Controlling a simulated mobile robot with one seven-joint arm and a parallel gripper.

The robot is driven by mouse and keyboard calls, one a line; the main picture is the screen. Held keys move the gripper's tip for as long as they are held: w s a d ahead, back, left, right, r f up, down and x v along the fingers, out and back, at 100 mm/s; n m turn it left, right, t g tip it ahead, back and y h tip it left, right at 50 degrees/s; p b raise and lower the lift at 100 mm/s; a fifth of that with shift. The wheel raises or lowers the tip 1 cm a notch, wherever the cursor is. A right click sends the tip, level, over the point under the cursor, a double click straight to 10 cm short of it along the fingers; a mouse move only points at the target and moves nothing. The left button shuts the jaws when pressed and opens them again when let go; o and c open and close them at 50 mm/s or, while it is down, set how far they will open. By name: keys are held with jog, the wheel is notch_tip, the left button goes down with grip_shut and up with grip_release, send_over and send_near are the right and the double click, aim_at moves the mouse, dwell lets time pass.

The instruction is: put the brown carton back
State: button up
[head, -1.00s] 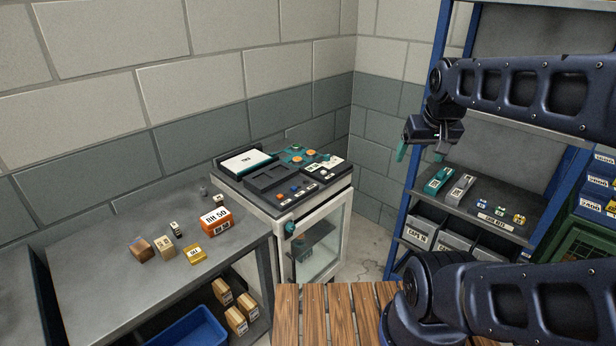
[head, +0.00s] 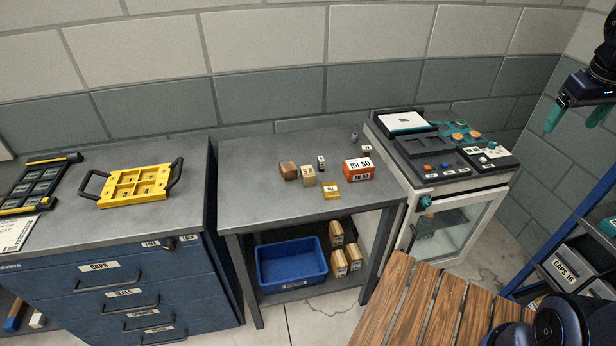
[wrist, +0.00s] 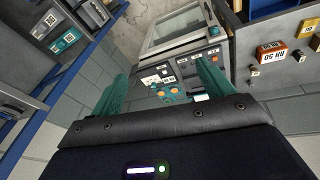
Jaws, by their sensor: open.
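A dark brown block-like carton (head: 289,171) stands at the left of the small group on the grey table (head: 250,205). A lighter tan box (head: 308,176) with a label stands just right of it. I cannot tell for certain which is the task's carton, as several tan-brown labelled cartons (head: 338,262) also stand on the shelf below. My gripper (head: 576,116) is at the upper right, far from all of them. In the wrist view its teal fingers (wrist: 162,88) are apart with nothing between them.
An orange RH 50 box (head: 359,169) and a yellow box (head: 331,191) share the table. A blue bin (head: 291,264) sits below. A drawer cabinet (head: 110,290) with a yellow tray (head: 137,186) is left; a machine (head: 440,150) is right. A slatted wooden surface (head: 420,305) is in front.

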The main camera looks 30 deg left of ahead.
jog(key=w+a+f+n+g, duration=0.1)
jog(key=w+a+n, duration=0.25)
jog(key=a, duration=0.55)
jog(key=w+a+f+n, duration=0.1)
jog(key=w+a+n, duration=0.25)
jog(key=a, duration=0.45)
jog(key=n+t+h, duration=0.1)
jog(key=n+h, duration=0.2)
jog(key=n, duration=1.1)
send_over(307, 171)
jog(key=s+a, duration=0.3)
notch_tip(307, 171, down, 24)
jog(key=shift+x, duration=5.4)
jog(key=shift+w+d+r, duration=0.1)
jog(key=shift+w+d, duration=0.05)
jog(key=c, duration=1.2)
jog(key=shift+r, duration=0.15)
